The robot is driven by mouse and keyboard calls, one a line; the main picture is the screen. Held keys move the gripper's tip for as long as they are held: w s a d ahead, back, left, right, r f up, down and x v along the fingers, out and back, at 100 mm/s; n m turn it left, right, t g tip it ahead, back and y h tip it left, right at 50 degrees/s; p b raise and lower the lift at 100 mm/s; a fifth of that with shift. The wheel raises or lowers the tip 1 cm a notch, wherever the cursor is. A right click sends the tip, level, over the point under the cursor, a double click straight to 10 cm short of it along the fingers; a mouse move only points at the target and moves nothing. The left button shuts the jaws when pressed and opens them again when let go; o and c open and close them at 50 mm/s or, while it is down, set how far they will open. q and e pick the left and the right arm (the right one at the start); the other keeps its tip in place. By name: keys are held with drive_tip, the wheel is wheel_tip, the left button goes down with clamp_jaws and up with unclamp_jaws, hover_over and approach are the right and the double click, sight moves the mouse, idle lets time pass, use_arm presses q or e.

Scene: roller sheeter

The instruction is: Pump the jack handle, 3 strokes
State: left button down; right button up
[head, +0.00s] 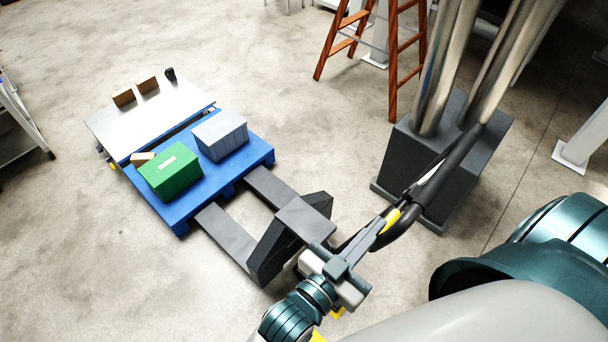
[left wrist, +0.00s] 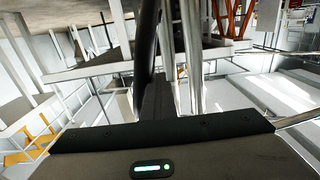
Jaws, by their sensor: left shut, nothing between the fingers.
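The pallet jack (head: 290,240) stands at the centre of the head view, its forks running under a blue pallet (head: 233,160). Its black jack handle (head: 458,153) slants up to the right, ending in a dark loop-like grip. A black bar, likely this handle, also stands upright in the left wrist view (left wrist: 147,45). My left gripper (head: 385,228) reaches in over the jack from below, beside the handle. It is shut with nothing held; whether it touches the handle I cannot tell. My right gripper is out of view.
A green crate (head: 170,172) and a grey crate (head: 221,136) sit on the pallet. A low white-topped platform (head: 150,115) stands behind it. A dark pedestal (head: 425,170) with metal columns stands close by the handle. An orange ladder (head: 392,60) is behind.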

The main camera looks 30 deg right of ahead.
use_arm(q)
drive_tip(key=shift+f, duration=0.1)
drive_tip(key=w+a+b, duration=0.2)
drive_tip(key=w+a, duration=0.1)
drive_tip(key=w, duration=0.8)
drive_tip(key=w+a+r+b, duration=0.1)
drive_tip(key=w+a+b, duration=0.1)
drive_tip(key=w, duration=0.9)
drive_tip(key=shift+a+r, duration=0.15)
drive_tip(key=shift+a, duration=0.25)
drive_tip(key=s+d+p, duration=0.2)
drive_tip(key=s+p, duration=0.1)
drive_tip(key=s, duration=0.2)
drive_tip(key=shift+s, duration=0.35)
